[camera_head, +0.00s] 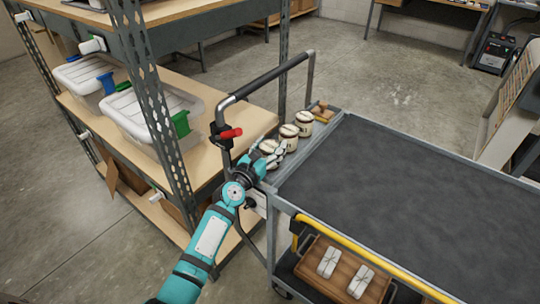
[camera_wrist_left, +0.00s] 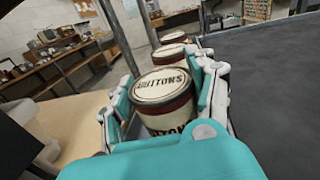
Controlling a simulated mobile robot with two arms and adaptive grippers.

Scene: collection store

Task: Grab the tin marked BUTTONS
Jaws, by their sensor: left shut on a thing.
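The tin marked BUTTONS (camera_wrist_left: 162,88) is cream with a dark red-brown band, and its lettering shows on the lid in the left wrist view. It is the nearest of a row of three similar tins at the cart's left end; in the head view it (camera_head: 269,147) is partly hidden by my gripper. My left gripper (camera_head: 271,155) is shut on this tin, with one finger on each side of it (camera_wrist_left: 168,104). The tin looks upright. My right gripper is not in view.
Two more tins (camera_head: 289,132) (camera_head: 304,118) stand behind it in line. The cart's dark top (camera_head: 400,185) is bare. A push handle (camera_head: 268,78) rises beside the tins. A shelf with lidded bins (camera_head: 150,110) stands at the left.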

